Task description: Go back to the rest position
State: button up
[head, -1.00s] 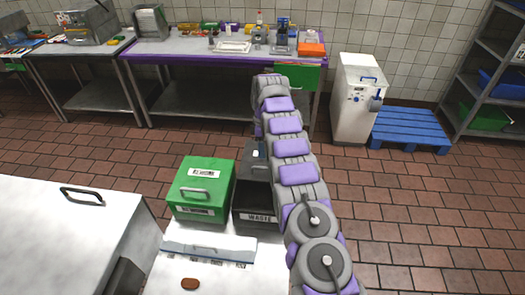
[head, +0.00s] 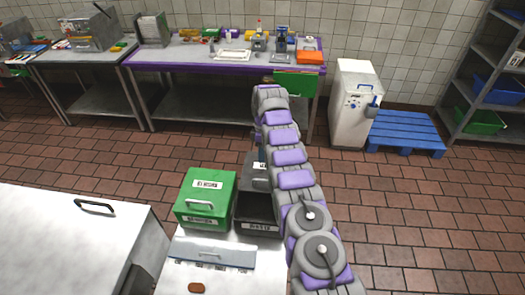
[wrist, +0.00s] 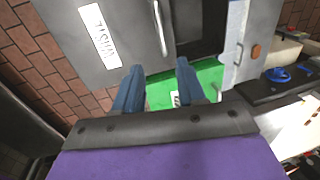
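My arm (head: 290,158) reaches forward from the lower right in the head view, over the floor and beside the boxes. Its far end is near the purple-edged table, and my gripper cannot be made out there. In the wrist view my gripper (wrist: 159,66) shows two blue fingers, standing apart with nothing between them. Beyond the fingers are the grey waste bin (wrist: 75,35) with its white label and part of the green box (wrist: 208,77). The fingers do not appear to hold either one.
The green box (head: 207,185) and the dark waste bin (head: 258,228) stand close to my arm's left. A brown piece (head: 196,287) lies on the white surface in front. A white cabinet (head: 352,105) and a blue pallet (head: 405,130) stand at right. The floor at right is clear.

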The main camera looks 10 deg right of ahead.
dwell(0.6)
jog(key=s+r+m+b, duration=0.5)
jog(key=s+r, duration=0.3)
jog(key=r, duration=0.4)
jog(key=s+r+m+b, duration=0.3)
jog(key=s+r+b, duration=0.1)
jog(key=s, duration=0.8)
jog(key=s+f+m+b, duration=0.2)
jog(key=s+f, duration=0.1)
jog(key=s, duration=0.8)
jog(key=s+f+m+b, duration=0.2)
jog(key=s+f, duration=0.1)
jog(key=s, duration=0.9)
jog(key=s+a+f+m+b, duration=0.1)
jog(key=s+f+m+b, duration=0.1)
jog(key=s, duration=1)
jog(key=shift+f+h+b, duration=0.3)
jog(key=shift+f+b, duration=0.15)
jog(key=shift+f, duration=0.3)
